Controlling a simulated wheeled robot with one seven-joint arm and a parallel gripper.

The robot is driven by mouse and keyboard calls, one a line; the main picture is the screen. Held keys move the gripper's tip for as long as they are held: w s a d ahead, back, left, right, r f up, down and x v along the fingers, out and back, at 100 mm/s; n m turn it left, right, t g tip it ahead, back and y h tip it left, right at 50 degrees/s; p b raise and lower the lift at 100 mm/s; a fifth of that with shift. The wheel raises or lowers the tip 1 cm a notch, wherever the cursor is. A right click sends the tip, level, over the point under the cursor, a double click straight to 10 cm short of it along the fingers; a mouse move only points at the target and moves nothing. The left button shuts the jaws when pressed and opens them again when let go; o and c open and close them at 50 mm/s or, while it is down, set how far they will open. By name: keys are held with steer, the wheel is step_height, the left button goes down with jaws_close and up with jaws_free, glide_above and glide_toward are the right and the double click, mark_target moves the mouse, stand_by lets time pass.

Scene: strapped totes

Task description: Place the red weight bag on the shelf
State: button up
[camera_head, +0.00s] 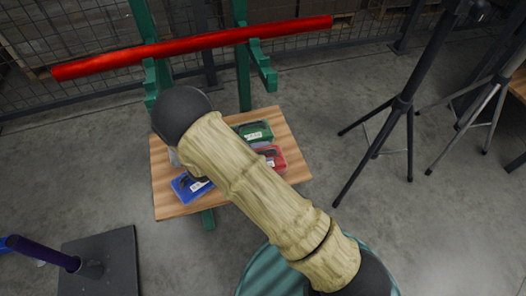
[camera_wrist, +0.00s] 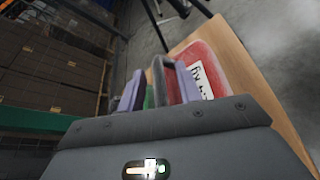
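The red weight bag (camera_head: 272,159) lies on the wooden shelf board (camera_head: 288,125), right of centre, partly hidden by my arm. It has a white label and a dark strap. In the wrist view the red bag (camera_wrist: 213,68) is just right of my gripper. My gripper (camera_wrist: 158,88) has two purple fingers standing apart. A grey strap-like piece is between them, with a bit of green beside it. I cannot tell which bag the strap belongs to. No gap to the right finger is clear. My gripper is hidden behind my arm in the head view.
A green bag (camera_head: 254,131) lies behind the red one, and a blue bag (camera_head: 190,187) lies at the board's front left. A red bar (camera_head: 200,43) crosses green posts behind the board. Black tripods (camera_head: 402,105) stand at right. Grey floor between is open.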

steer(key=shift+r, duration=0.1)
steer(key=shift+s+a+r, duration=0.1)
steer(key=shift+a, duration=0.1)
steer(key=p+v, duration=0.4)
steer(key=v, duration=0.7)
steer(key=shift+s+a, duration=0.2)
steer(key=shift+a, duration=0.05)
